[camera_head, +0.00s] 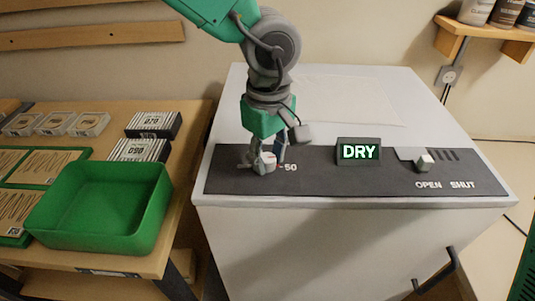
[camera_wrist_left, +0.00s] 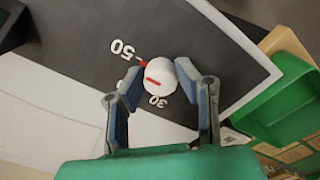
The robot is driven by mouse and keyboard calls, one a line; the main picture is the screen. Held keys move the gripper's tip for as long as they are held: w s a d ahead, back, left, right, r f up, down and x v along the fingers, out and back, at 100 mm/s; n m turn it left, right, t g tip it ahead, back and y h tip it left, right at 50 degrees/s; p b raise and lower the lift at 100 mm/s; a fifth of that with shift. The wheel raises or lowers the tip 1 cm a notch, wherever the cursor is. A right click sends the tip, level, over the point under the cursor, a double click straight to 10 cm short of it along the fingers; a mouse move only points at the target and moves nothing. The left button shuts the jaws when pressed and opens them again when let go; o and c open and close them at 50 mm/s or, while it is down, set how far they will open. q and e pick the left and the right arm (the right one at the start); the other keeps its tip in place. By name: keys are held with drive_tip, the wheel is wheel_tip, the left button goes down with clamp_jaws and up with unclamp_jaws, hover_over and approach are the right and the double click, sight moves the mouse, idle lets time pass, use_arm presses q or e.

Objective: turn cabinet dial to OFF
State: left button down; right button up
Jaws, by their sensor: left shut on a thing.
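The cabinet dial (camera_head: 266,161) is a round white knob on the dark panel strip (camera_head: 320,177) on top of the white cabinet. My left gripper (camera_head: 266,158) reaches down over it from above and is shut on it. In the left wrist view, the fingers (camera_wrist_left: 160,88) press the dial (camera_wrist_left: 159,92) from both sides. A red line on the dial points roughly toward a red mark beside the printed 50. A printed 30 also shows beside the dial. Any OFF label is hidden or out of view. My right gripper is not in view.
A lit display (camera_head: 359,151) reads DRY. A slider knob (camera_head: 424,162) sits above the words OPEN and SHUT. A green bin (camera_head: 100,207) stands on the wooden table at the left, near boxes (camera_head: 153,124). A dark handle (camera_head: 449,271) juts from the cabinet front.

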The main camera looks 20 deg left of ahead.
use_arm(q)
drive_tip(key=shift+w+r, duration=0.15)
drive_tip(key=shift+w, duration=0.05)
